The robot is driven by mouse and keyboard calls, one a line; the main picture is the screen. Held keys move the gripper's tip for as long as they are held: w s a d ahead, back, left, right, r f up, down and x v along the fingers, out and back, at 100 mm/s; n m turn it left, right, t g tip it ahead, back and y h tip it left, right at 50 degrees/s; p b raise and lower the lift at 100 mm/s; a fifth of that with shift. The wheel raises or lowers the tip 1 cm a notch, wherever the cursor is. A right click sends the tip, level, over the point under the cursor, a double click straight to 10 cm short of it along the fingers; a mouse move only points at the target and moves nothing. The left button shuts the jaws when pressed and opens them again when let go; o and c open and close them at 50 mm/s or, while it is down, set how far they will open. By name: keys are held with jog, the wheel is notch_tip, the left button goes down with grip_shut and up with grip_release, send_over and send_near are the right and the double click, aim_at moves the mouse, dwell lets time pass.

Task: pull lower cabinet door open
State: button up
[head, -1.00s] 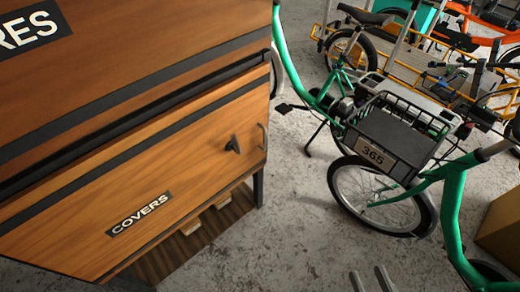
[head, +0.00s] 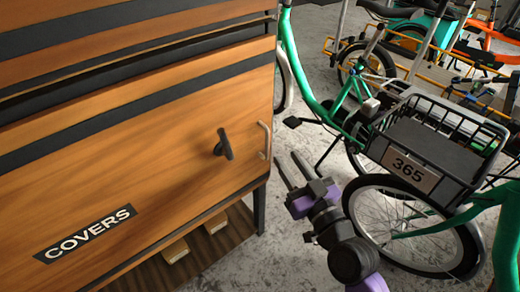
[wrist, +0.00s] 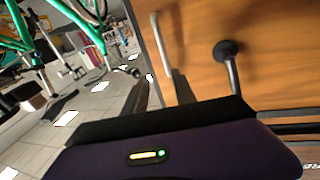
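The lower cabinet door (head: 140,165) is orange wood with a white-on-black COVERS label (head: 86,233), and it looks shut. A pale vertical bar handle (head: 265,140) sits near its right edge, with a black knob-like latch (head: 224,144) just left of it. My gripper (head: 289,170) is right of and slightly below the handle, apart from it, with its two fingers spread and empty. In the wrist view, the bar handle (wrist: 164,45) and the latch (wrist: 229,58) are just beyond the fingers (wrist: 160,94).
A green bicycle with a black front basket (head: 432,150) and plate 365 stands close right of my arm, its front wheel (head: 415,228) beside it. A dark cabinet leg (head: 259,208) and slatted lower shelf (head: 165,262) are below the door. More bikes stand behind.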

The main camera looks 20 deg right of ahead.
aim_at(268, 146)
jog(key=shift+n+g+y, duration=0.3)
jog(key=shift+n+g, duration=0.1)
jog(key=shift+n, duration=0.2)
jog(key=shift+w+a+f, duration=0.3)
jog(key=shift+w, duration=1)
jog(key=shift+w+a+f, duration=0.25)
jog(key=shift+w+a, duration=0.05)
jog(key=shift+w, duration=1.05)
jog(key=shift+w+a+f, duration=0.3)
jog(key=shift+w, duration=1)
jog(key=shift+c, duration=0.4)
grip_shut()
jog(key=shift+p, duration=0.3)
